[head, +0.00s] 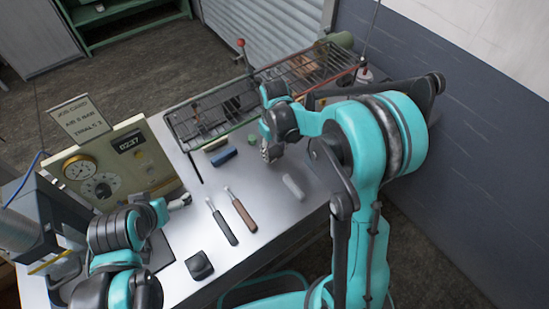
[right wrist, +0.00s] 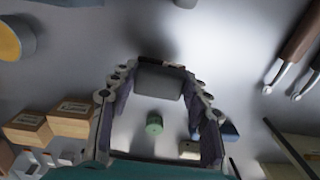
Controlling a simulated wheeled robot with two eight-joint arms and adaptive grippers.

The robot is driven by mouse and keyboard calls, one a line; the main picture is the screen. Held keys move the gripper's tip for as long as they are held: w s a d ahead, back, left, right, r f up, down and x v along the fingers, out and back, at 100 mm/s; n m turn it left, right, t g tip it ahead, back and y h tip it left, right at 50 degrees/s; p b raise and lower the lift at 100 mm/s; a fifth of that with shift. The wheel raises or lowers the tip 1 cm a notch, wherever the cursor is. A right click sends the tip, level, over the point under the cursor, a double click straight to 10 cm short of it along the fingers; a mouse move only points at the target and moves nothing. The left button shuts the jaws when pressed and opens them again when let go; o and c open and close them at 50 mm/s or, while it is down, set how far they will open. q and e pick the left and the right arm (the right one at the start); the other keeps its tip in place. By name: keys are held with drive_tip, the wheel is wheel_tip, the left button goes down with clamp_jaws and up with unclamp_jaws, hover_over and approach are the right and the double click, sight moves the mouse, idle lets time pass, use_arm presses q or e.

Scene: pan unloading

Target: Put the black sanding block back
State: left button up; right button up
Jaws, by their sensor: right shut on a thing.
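My right gripper (head: 268,155) is above the far part of the metal table. In the right wrist view, its fingers (right wrist: 158,85) are shut on a dark block (right wrist: 158,82), which looks like the black sanding block; a thin brownish edge shows on it. In the head view the gripper mostly hides that block. My left gripper (head: 181,201) is low at the table's left side, by the gauge panel; its jaws are too small to judge.
A wire basket (head: 190,122) with boxes lies along the far edge. A blue block (head: 223,157), green cylinder (head: 252,140), grey piece (head: 293,187), two handled tools (head: 243,215) and a black object (head: 199,265) are on the table. The gauge panel (head: 118,165) stands left.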

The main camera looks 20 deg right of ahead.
sight(274, 157)
wheel_tip(274, 157, down, 4)
drive_tip(key=shift+r+b, duration=0.25)
drive_tip(key=shift+b, duration=0.15)
drive_tip(key=shift+f, duration=0.1)
drive_tip(key=o, duration=1.2)
